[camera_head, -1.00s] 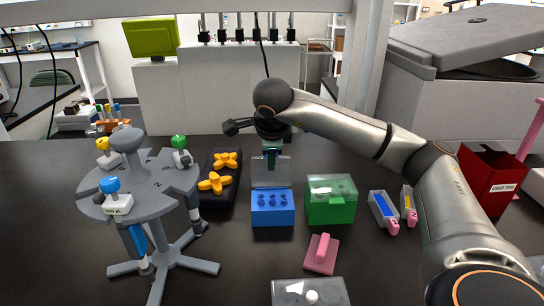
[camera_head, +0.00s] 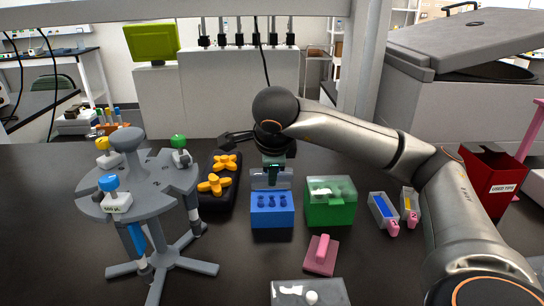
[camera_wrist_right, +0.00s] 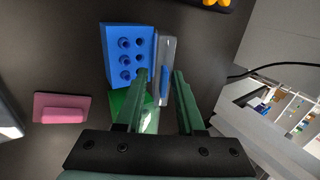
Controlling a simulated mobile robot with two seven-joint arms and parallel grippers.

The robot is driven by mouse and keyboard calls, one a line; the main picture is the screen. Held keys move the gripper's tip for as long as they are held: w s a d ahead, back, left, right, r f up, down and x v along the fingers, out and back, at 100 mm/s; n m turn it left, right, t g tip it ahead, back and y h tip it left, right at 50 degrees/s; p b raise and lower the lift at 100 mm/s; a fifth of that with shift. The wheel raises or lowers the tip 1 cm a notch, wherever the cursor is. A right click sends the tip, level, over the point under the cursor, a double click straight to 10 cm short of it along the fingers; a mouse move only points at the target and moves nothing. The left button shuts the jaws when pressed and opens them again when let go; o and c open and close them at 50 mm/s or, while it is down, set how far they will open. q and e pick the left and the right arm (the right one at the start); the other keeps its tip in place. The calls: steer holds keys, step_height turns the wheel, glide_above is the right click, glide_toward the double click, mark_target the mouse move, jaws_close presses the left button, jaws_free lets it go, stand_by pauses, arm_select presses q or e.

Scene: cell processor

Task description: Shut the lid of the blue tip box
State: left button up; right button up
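The blue tip box (camera_head: 272,217) stands on the dark table with its row of holes showing on top. Its clear lid (camera_head: 284,181) is open, raised at the back edge of the box. In the right wrist view the blue box (camera_wrist_right: 116,57) lies left of the greyish lid (camera_wrist_right: 166,60). My right gripper (camera_head: 272,174) points down at the lid. In the wrist view its two green fingers (camera_wrist_right: 160,73) are apart, with the lid seen between and beyond the tips. Whether they touch it I cannot tell. My left gripper is not in view.
A green box (camera_head: 330,213) stands close to the right of the blue box. A black rack with orange pieces (camera_head: 218,200) and a grey pipette stand (camera_head: 150,190) are at left. A pink block (camera_head: 321,256) and a clear-lidded box (camera_head: 290,294) lie in front.

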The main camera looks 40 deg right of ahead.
steer(key=p+v, duration=0.2)
steer(key=v, duration=0.1)
steer(key=p+v, duration=0.1)
steer(key=v, duration=0.1)
steer(key=shift+w+d+r+p, duration=0.2)
steer(key=shift+w+r+p, duration=0.1)
steer(key=shift+r, duration=0.1)
stand_by(1.1)
